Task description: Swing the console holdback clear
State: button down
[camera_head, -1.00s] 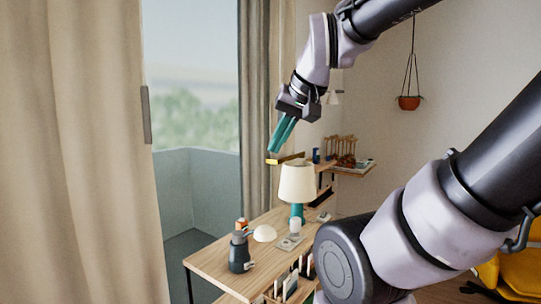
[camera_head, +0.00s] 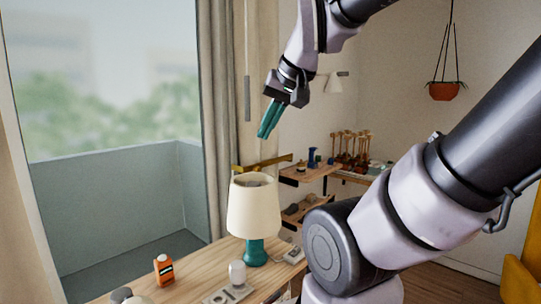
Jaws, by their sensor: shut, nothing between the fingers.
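The console holdback appears to be the brass-coloured bar (camera_head: 265,163) beside the gathered curtain (camera_head: 217,110), above and behind the table lamp. It runs roughly level, from the curtain's edge toward the wall on the right. My gripper (camera_head: 264,134), with teal fingers, points down above the bar in the picture, with a gap between them. The fingers are together and hold nothing. How far the gripper is from the bar in depth, I cannot tell.
Wall shelves (camera_head: 312,172) stand behind at right. A hanging pot (camera_head: 443,91) is farther right. My arm crosses the right side.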

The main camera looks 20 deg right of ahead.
aim_at(268, 162)
jog(key=i+l, duration=0.1)
jog(key=l, duration=0.25)
jog(key=i+l, duration=0.15)
jog(key=l, duration=0.25)
jog(key=i+l, duration=0.1)
jog(key=l, duration=0.25)
